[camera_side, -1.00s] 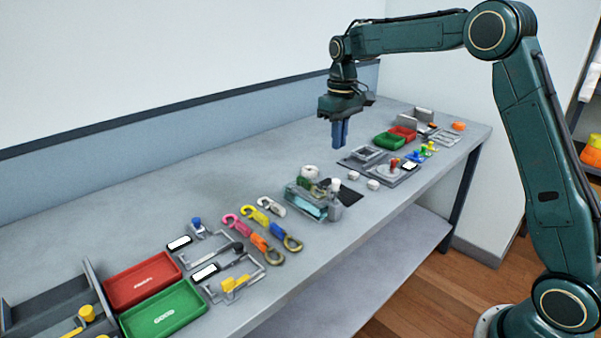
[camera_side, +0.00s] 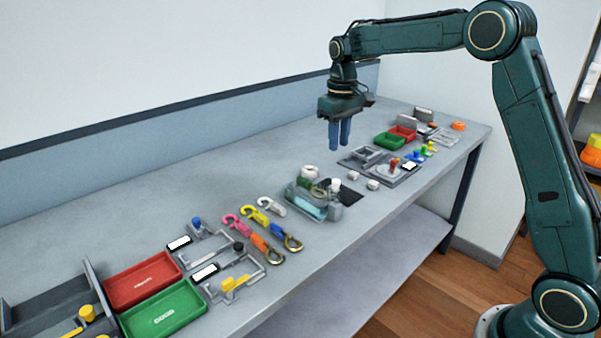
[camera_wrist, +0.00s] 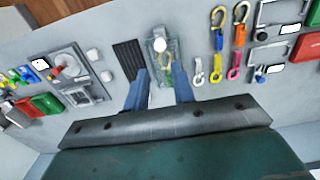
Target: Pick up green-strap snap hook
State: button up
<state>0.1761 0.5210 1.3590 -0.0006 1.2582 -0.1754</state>
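My gripper (camera_side: 340,146) hangs above the bench, pointing down, with its blue fingers apart and nothing between them. In the wrist view its fingertips (camera_wrist: 158,82) straddle the near end of a clear tray (camera_wrist: 151,53). The side view shows the tray (camera_side: 302,207) below and to the left of the gripper. A small dark green item (camera_side: 305,184) lies in the tray's far end, possibly the green-strap hook; its shape is too small to tell. Snap hooks with pink (camera_side: 238,228), yellow (camera_side: 254,214), orange (camera_side: 261,244) and blue (camera_side: 280,232) parts lie left of the tray.
Fixtures, a red tray (camera_side: 143,279) and a green tray (camera_side: 163,312) stand at the left. Small bins (camera_side: 389,141) and parts stand at the right. The bench behind is clear.

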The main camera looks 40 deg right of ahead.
jog(key=w+f+t, duration=0.3)
jog(key=w+t, duration=0.1)
jog(key=w, duration=0.1)
jog(key=shift+f+t, duration=0.3)
jog(key=shift+a, duration=0.1)
send_over(306, 181)
jog(key=s, duration=0.3)
jog(key=f, duration=0.7)
jog(key=shift+w+f, duration=0.2)
jog(key=shift+f, duration=0.05)
jog(key=shift+w+f, duration=0.1)
jog(key=shift+f, duration=0.1)
jog(key=shift+x, duration=2.6)
jog(key=shift+w, duration=0.1)
